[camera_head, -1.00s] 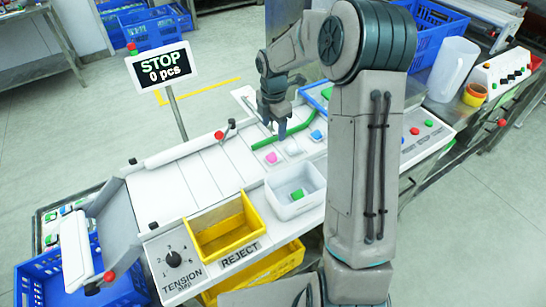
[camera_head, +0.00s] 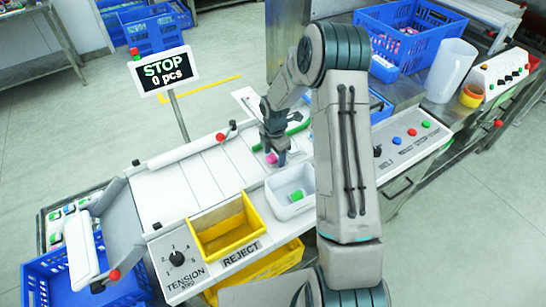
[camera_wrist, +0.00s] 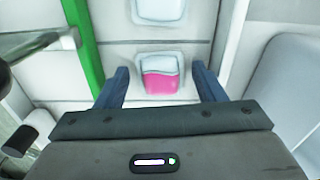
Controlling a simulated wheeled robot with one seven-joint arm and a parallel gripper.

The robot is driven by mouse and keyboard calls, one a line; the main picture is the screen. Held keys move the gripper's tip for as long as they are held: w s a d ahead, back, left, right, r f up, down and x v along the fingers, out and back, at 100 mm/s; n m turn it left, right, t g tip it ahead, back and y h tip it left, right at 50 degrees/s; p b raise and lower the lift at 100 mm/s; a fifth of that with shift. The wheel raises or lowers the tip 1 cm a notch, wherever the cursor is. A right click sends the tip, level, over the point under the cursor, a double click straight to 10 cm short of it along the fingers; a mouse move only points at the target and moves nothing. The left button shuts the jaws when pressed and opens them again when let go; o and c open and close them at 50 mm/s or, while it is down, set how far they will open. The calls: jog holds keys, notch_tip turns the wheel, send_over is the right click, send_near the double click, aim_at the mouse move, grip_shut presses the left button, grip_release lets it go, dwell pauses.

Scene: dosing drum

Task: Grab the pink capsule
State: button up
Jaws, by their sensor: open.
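The pink capsule (camera_wrist: 160,80) lies in a shallow pocket on the white machine top, its lower half pink and its upper part pale. In the wrist view it sits between the two blue fingers of my gripper (camera_wrist: 159,88), which is open, with a gap on both sides. In the head view the pink capsule (camera_head: 271,158) shows just at the fingertips of my gripper (camera_head: 275,160), which points down over it. A pale capsule (camera_wrist: 158,10) sits in the neighbouring pocket, above the pink one in the wrist view.
A green strip (camera_wrist: 84,45) runs left of the pockets. A white bin (camera_head: 290,208) with a green capsule and a yellow reject bin (camera_head: 228,247) stand in front. A sign (camera_head: 164,71) reads STOP, 0 pcs. A control panel (camera_head: 410,140) lies to the right.

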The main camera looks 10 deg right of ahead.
jog(key=c, duration=1)
jog(key=shift+r, duration=0.1)
